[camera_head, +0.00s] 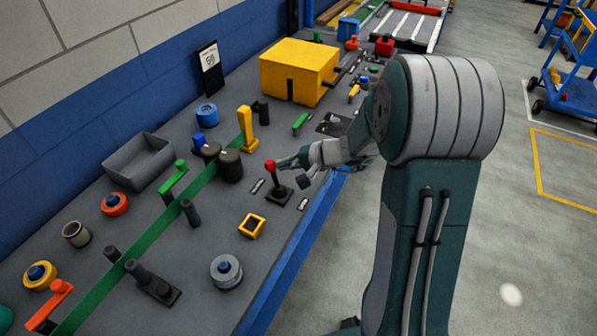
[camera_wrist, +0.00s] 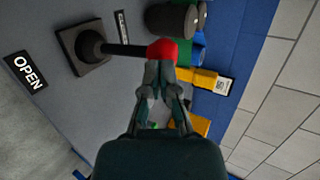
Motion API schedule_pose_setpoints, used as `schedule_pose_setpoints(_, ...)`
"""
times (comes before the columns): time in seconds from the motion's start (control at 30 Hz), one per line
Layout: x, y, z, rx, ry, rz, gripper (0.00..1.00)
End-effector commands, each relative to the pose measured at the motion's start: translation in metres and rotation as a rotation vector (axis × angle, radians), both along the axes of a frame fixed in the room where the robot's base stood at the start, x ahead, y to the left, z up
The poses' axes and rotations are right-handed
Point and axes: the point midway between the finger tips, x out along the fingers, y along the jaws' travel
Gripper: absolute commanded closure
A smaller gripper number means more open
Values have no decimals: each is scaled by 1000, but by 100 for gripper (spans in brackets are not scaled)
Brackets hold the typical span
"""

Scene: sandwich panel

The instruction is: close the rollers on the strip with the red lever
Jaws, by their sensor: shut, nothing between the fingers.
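The lever has a red knob (camera_head: 270,165) on a dark stem, rising from a black base (camera_head: 279,194); the knob also shows in the wrist view (camera_wrist: 161,51). My gripper (camera_head: 285,163) is shut and empty, its fingertips right at the knob's side; I cannot tell whether they touch. An "OPEN" label (camera_wrist: 27,72) lies on one side of the lever base, and a second, hard-to-read label (camera_wrist: 122,27) on the other. A green strip (camera_head: 148,238) runs on edge along the bench. A dark roller (camera_head: 230,166) stands beside it, close to the lever.
A yellow upright post (camera_head: 248,130) and a green-handled piece (camera_head: 175,178) stand along the strip. A yellow square ring (camera_head: 251,226) and a grey spool (camera_head: 226,271) lie on the near side. A yellow box (camera_head: 299,72) stands behind. A grey tray (camera_head: 138,160) sits by the wall.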

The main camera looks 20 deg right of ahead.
Motion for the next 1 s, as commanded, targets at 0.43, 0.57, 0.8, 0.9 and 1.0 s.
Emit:
schedule_pose_setpoints(0.43, -9, -9, -7, 2, -1, -1, 100)
schedule_pose_setpoints(0.57, -10, -10, -8, 2, -1, 1, 100)
schedule_pose_setpoints(0.8, -10, -11, -7, 1, -2, 0, 100)
schedule_pose_setpoints(0.9, -9, -13, -3, 1, -4, 1, 100)
schedule_pose_setpoints(1.0, -7, -17, 4, 1, -4, 2, 100)
